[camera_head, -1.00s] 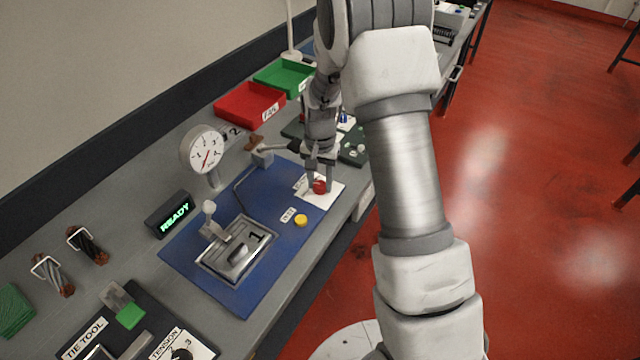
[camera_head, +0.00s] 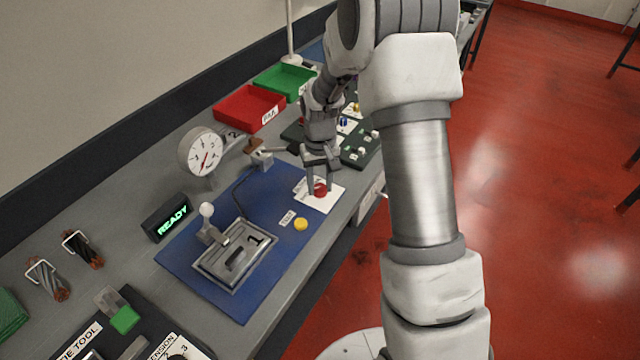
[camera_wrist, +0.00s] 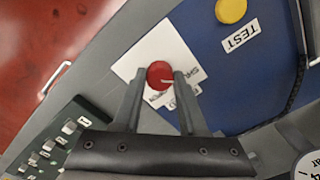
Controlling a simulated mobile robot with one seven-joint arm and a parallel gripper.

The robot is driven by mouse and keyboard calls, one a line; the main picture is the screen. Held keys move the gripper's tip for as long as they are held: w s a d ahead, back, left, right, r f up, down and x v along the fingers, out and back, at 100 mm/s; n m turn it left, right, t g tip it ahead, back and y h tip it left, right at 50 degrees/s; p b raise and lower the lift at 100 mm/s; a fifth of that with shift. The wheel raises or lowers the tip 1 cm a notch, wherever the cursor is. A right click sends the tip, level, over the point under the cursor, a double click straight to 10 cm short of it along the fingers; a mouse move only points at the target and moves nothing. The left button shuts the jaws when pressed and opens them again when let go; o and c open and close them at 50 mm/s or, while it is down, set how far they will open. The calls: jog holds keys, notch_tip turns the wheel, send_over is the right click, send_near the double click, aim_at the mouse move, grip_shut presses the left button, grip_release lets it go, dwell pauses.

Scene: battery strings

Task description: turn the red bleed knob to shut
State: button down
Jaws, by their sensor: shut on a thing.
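The red bleed knob (camera_head: 320,190) sits on a white labelled plate (camera_head: 328,202) at the far right corner of the blue mat. My gripper (camera_head: 321,186) points down over it, with one finger on each side, shut on the knob. In the wrist view the red knob (camera_wrist: 159,75) lies between the two fingertips (camera_wrist: 160,80). A pale pointer line shows on the knob, pointing right in that view. The plate's lettering is partly hidden by a finger and cannot be fully read.
A yellow TEST button (camera_head: 301,224) and a metal fixture marked 1 (camera_head: 236,256) are on the blue mat (camera_head: 185,255). A pressure gauge (camera_head: 201,152) and a READY display (camera_head: 168,217) stand behind.

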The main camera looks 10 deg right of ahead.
aim_at(320, 187)
dwell(0.3)
jog(key=shift+c, duration=2.3)
grip_release()
notch_tip(320, 187, up, 18)
jog(key=shift+f+p, duration=0.25)
jog(key=shift+p, duration=0.2)
jog(key=s+r+t, duration=0.3)
jog(key=s+r, duration=0.6)
jog(key=s, duration=0.2)
jog(key=s+t, duration=0.2)
jog(key=s, duration=1.2)
jog(key=shift+s+t, duration=0.25)
jog(key=shift+t, duration=0.05)
